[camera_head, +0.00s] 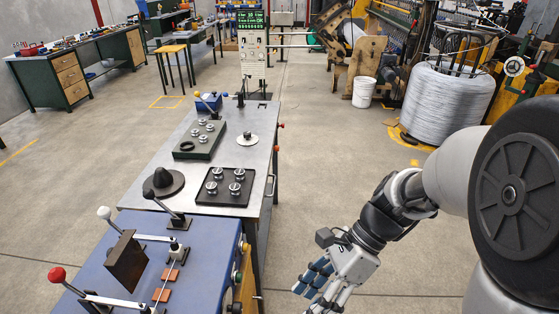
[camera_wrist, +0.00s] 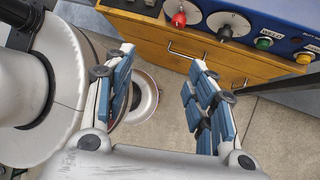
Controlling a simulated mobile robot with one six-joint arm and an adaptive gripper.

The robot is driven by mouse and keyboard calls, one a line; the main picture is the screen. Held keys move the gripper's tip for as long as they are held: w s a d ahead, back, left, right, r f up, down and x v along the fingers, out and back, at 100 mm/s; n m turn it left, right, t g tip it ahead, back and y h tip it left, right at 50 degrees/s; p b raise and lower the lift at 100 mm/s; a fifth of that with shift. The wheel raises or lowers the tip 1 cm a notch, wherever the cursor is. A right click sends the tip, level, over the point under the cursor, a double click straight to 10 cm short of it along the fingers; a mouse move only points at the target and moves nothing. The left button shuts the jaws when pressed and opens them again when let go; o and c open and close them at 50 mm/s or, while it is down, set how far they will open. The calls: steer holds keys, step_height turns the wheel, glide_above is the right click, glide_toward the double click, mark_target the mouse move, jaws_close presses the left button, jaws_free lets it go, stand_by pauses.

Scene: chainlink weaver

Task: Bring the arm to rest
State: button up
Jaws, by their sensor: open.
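My gripper (camera_head: 318,279) hangs at the end of my arm, low and to the right of the blue-topped bench in the head view. It points down over the concrete floor and is clear of the bench. In the wrist view my gripper (camera_wrist: 165,97) is open, with its blue-padded fingers spread apart. Nothing is held between them. Part of my own base shows below and to the left of the fingers.
A blue bench (camera_head: 90,260) with levers stands at the lower left. A steel table (camera_head: 240,145) behind it bears trays of metal parts. A wooden drawer front (camera_wrist: 180,50) with knobs above lies ahead. A wire coil (camera_head: 445,105) stands right. Floor between is free.

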steer(key=s+d+r+n+t+h, duration=0.6)
steer(key=r+n, duration=0.3)
steer(key=n, duration=0.7)
steer(key=shift+s+d+r+n+t+h, duration=0.35)
steer(key=shift+d+t, duration=0.25)
steer(key=shift+t, duration=0.2)
steer(key=shift+d+r+n+t, duration=0.15)
steer(key=shift+d+n+t, duration=0.2)
steer(key=shift+n, duration=0.3)
